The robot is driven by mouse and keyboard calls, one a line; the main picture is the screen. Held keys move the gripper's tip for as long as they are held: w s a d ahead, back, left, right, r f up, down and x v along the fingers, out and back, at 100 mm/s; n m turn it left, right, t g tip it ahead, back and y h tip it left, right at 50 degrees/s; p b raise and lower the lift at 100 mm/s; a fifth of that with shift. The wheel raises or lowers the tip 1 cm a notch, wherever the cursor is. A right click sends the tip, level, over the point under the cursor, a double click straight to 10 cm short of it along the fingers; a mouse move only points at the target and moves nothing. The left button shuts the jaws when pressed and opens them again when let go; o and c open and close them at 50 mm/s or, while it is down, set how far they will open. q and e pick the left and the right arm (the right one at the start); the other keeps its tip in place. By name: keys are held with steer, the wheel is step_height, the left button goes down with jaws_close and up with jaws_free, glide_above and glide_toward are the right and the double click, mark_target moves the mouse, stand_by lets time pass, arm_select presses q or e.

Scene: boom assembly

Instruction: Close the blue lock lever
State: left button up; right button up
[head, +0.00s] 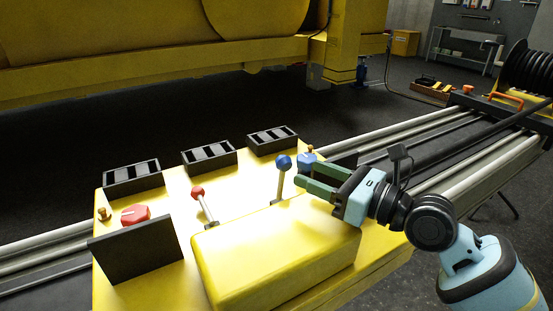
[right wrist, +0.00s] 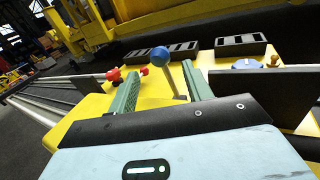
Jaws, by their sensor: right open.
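The blue lock lever has a blue ball (head: 284,162) on a pale stem and stands nearly upright on the yellow console (head: 178,182). My right gripper (head: 303,176) is open, with its green fingers pointing left toward the stem, their tips just right of it in the head view. In the right wrist view, the blue ball (right wrist: 160,56) shows between the two fingers (right wrist: 160,85), beyond the palm. Nothing is held. Whether a finger touches the stem I cannot tell. My left gripper is not in view.
A red-balled lever (head: 198,191) leans to the left of the blue one. A red knob (head: 135,214) and a blue knob (head: 306,159) sit on the console. A black upright plate (head: 136,246) and a raised yellow block (head: 277,250) stand at the front. Black slotted boxes (head: 209,156) line the back.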

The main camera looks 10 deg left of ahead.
mark_target(291, 165)
steer(key=shift+x, duration=3.9)
steer(key=shift+d, duration=0.1)
jaws_close()
